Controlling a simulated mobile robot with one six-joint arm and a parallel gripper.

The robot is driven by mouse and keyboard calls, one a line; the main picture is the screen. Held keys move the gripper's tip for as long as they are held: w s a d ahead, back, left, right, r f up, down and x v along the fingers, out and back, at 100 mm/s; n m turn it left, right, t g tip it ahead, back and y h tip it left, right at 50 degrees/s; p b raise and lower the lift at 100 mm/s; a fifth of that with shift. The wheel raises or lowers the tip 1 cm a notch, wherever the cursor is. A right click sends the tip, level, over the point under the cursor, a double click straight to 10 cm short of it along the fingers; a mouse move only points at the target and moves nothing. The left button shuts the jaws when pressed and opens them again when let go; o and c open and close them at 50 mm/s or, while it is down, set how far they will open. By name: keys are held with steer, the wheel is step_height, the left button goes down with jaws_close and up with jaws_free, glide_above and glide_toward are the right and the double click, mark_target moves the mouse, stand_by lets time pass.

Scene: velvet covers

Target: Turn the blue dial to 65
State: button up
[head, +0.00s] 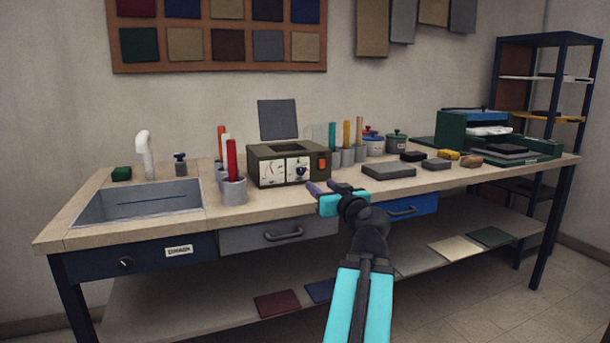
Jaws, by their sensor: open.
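An olive-green box (262,172) stands on the workbench, with two white dial panels on its front and an orange part at its right end. The blue dial (299,171) is on the right-hand panel; it is small and its pointer and numbers cannot be read. The left panel (271,171) carries a reddish marking. My gripper (322,187) is open and empty, near the bench's front edge. In the picture it is just below and right of the blue dial, apart from the box as far as I can tell.
Grey cups with coloured sticks (234,188) stand left of the box, and more stand behind its right side. A flat grey block (388,171) lies to the right. A sink (140,201) is at the left. Drawers (278,236) line the bench front.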

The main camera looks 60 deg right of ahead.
mark_target(302, 172)
steer(key=shift+w+d+r+p, duration=0.1)
steer(key=shift+w+r+p, duration=0.05)
steer(key=shift+p, duration=0.3)
steer(key=p+x, duration=0.3)
steer(key=x, duration=0.1)
steer(key=shift+w, duration=0.1)
steer(key=shift+b+x, duration=0.5)
steer(key=shift+x, duration=4.05)
steer(key=c, duration=1.1)
